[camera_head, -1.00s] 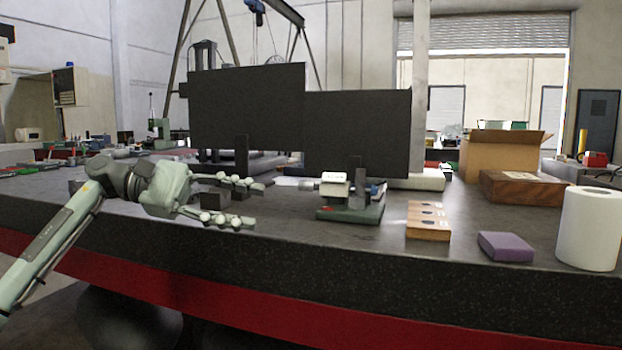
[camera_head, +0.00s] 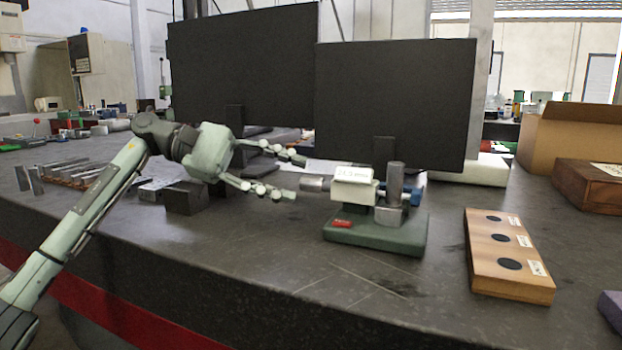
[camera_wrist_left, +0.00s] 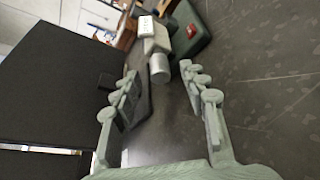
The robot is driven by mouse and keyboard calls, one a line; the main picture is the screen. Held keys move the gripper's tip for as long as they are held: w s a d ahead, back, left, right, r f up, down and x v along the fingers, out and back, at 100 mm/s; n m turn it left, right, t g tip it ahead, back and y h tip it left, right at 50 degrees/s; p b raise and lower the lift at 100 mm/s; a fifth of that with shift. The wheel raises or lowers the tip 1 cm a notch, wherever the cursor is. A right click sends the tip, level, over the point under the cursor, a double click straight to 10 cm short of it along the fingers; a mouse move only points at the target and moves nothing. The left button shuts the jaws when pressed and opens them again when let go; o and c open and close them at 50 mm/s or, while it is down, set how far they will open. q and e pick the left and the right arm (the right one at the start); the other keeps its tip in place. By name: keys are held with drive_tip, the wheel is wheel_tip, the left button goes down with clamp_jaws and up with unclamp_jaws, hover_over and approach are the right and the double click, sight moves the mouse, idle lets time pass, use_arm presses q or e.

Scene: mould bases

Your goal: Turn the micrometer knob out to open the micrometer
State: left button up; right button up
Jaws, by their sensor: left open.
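The micrometer (camera_head: 353,190) sits on a green base (camera_head: 375,232) on the dark bench, with a small display reading about 21.3 on top. Its grey cylindrical knob (camera_head: 315,184) points left, towards my left gripper (camera_head: 297,178). The gripper is open and empty, its fingertips just short of the knob in the head view. In the left wrist view the knob (camera_wrist_left: 159,68) shows between the two spread fingers, near the tips. A grey upright cylinder (camera_head: 395,180) stands at the micrometer's right side. My right gripper is not in view.
Two dark monitors (camera_head: 395,105) stand behind the micrometer. A dark block (camera_head: 184,197) lies below my left wrist. A wooden board with black round spots (camera_head: 510,255) lies to the right. A cardboard box (camera_head: 578,143) stands behind it. The bench front is clear.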

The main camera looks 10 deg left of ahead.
sight(306, 177)
use_arm(q)
drive_tip(key=x, duration=0.3)
drive_tip(key=shift+d+f, duration=0.1)
drive_tip(key=shift+d, duration=0.25)
drive_tip(key=shift+w+d+f, duration=0.15)
drive_tip(key=shift+d, duration=0.15)
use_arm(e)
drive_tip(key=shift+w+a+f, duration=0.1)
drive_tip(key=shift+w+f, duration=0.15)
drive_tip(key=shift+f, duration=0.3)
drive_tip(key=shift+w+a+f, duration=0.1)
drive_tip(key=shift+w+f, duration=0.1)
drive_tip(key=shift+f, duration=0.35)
use_arm(q)
drive_tip(key=shift+c, duration=0.6)
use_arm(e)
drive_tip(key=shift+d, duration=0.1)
use_arm(q)
drive_tip(key=c, duration=0.7)
clamp_jaws()
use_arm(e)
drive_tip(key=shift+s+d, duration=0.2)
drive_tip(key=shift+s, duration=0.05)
